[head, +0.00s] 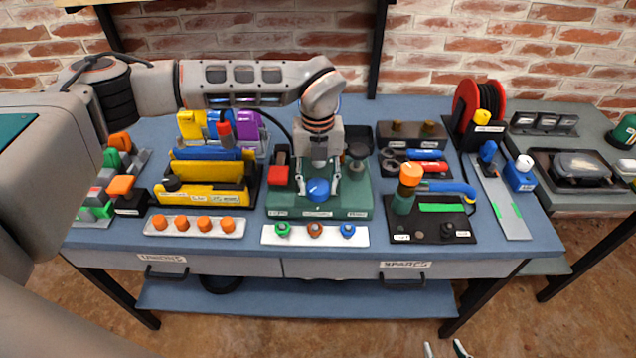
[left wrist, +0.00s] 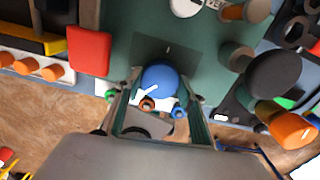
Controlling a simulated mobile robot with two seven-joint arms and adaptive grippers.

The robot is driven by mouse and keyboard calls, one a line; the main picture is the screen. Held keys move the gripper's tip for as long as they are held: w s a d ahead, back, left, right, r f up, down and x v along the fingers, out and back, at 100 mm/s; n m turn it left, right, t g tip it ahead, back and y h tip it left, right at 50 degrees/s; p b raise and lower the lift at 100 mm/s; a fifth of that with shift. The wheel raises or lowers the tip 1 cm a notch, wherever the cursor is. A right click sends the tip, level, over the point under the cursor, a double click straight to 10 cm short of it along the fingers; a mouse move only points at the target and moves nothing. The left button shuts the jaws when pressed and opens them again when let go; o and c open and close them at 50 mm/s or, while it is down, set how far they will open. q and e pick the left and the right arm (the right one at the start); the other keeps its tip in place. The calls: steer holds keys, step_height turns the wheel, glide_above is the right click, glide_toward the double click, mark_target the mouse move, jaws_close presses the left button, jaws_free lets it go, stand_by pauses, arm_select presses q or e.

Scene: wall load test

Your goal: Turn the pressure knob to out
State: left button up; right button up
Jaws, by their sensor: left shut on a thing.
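The blue round knob (head: 319,190) with a white pointer line sits at the front of a green box (head: 345,200) on the bench. It also shows in the left wrist view (left wrist: 160,78), where its white line points to the lower left. My left gripper (head: 318,188) comes from above and is shut on the knob, one finger on each side. Small labels sit on the box's front left and front right; I cannot read them. My right gripper (head: 447,349) shows only its fingertips at the bottom edge, apart and empty.
A red block (head: 278,174) and a black round knob (head: 357,152) flank my left gripper. A white strip (head: 315,235) with three small knobs lies in front. An orange-topped valve (head: 411,175) stands to the right. A brick wall is behind.

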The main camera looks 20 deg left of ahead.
mark_target(318, 185)
arm_select(q)
steer(key=n, duration=0.4)
steer(key=shift+n, duration=2)
steer(key=shift+w+r, duration=0.1)
steer(key=o, duration=1.1)
step_height(318, 185, up, 12)
